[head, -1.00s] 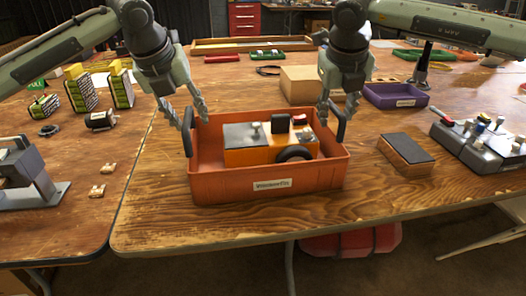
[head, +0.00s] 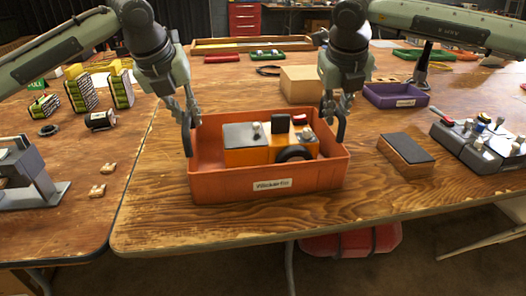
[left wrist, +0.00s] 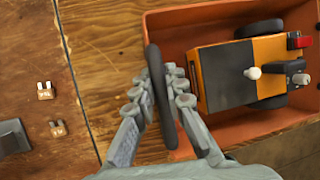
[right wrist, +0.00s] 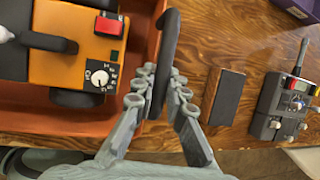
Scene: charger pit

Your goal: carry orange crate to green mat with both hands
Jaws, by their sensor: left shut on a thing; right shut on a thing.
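The orange crate (head: 220,188) sits level on the wooden table, close to its front edge. It holds an orange and black machine (head: 247,157) with a dark wheel. My left gripper (head: 188,118) is shut on the crate's left black handle (left wrist: 160,95), which stands between its fingers in the left wrist view. My right gripper (head: 338,108) is shut on the right black handle (right wrist: 165,60), seen between its fingers in the right wrist view. I cannot clearly pick out a green mat.
A brown block with a dark top (head: 407,149) and a grey control box (head: 480,143) stand to the right. A cardboard box (head: 302,85) and a purple tray (head: 396,97) are behind. A seam between tables runs left of the crate. A green object (head: 410,54) lies far back right.

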